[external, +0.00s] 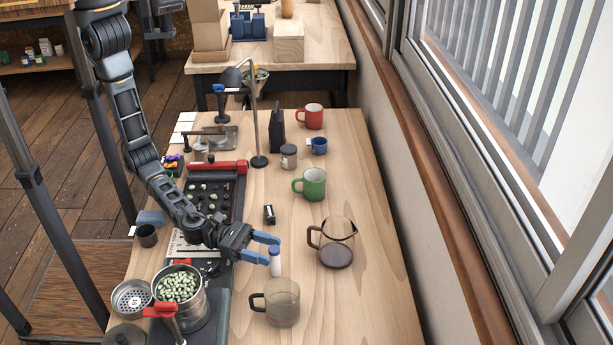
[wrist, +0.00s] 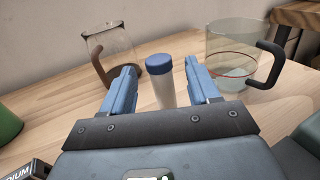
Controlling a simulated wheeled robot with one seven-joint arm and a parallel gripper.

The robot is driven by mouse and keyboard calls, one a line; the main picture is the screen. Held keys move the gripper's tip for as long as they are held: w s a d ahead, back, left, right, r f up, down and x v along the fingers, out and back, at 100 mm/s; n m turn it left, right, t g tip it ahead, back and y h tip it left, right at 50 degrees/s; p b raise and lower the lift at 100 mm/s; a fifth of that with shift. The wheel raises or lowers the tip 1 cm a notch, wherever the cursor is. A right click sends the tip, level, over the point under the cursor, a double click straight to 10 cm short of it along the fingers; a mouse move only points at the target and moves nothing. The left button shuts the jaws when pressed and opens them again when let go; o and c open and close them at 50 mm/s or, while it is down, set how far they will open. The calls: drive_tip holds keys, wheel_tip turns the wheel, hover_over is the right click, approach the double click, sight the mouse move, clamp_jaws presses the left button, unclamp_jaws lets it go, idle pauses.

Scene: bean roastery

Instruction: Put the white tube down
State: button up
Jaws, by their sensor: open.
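The white tube (external: 276,266) has a blue cap and stands upright on the wooden table. It also shows in the wrist view (wrist: 162,90), upright between the fingers and a little beyond them. My gripper (external: 272,250) has blue fingers and is open around the tube; in the wrist view my gripper (wrist: 163,88) shows gaps on both sides of it. The lower part of the tube is partly hidden by my gripper's body in the wrist view.
A clear mug (external: 282,302) stands close in front of the tube. A glass carafe (external: 337,243) with a brown handle is to its right. A green mug (external: 314,184) and a small dark box (external: 269,214) stand farther back. The table's right side is clear.

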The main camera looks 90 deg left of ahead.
wheel_tip(320, 180, up, 7)
drive_tip(key=p, duration=0.6)
drive_tip(key=shift+s, duration=0.15)
drive_tip(key=shift+a, duration=0.1)
drive_tip(key=s+a+m+y, duration=0.1)
drive_tip(key=s+a+m, duration=0.4)
drive_tip(key=a, duration=0.4)
drive_tip(key=s+a+m+t+y, duration=0.1)
drive_tip(key=s+a+m, duration=0.3)
drive_tip(key=a, duration=0.5)
drive_tip(key=s+a+m+y, duration=0.1)
drive_tip(key=s+a+m, duration=0.4)
drive_tip(key=a, duration=0.5)
drive_tip(key=s+a+r+m+g+y, duration=0.1)
drive_tip(key=s+a+r+m+y, duration=0.1)
drive_tip(key=s+a+r+m, duration=0.2)
drive_tip(key=s+a+r+m+g+y, duration=0.1)
drive_tip(key=s+a+r+m, duration=0.3)
drive_tip(key=s+a+m, duration=0.4)
drive_tip(key=s+m+y, duration=0.1)
drive_tip(key=s+m, duration=0.4)
drive_tip(key=s, duration=0.1)
drive_tip(key=shift+r+m+g, duration=0.3)
drive_tip(key=shift+r+g, duration=0.05)
drive_tip(key=shift+g, duration=0.05)
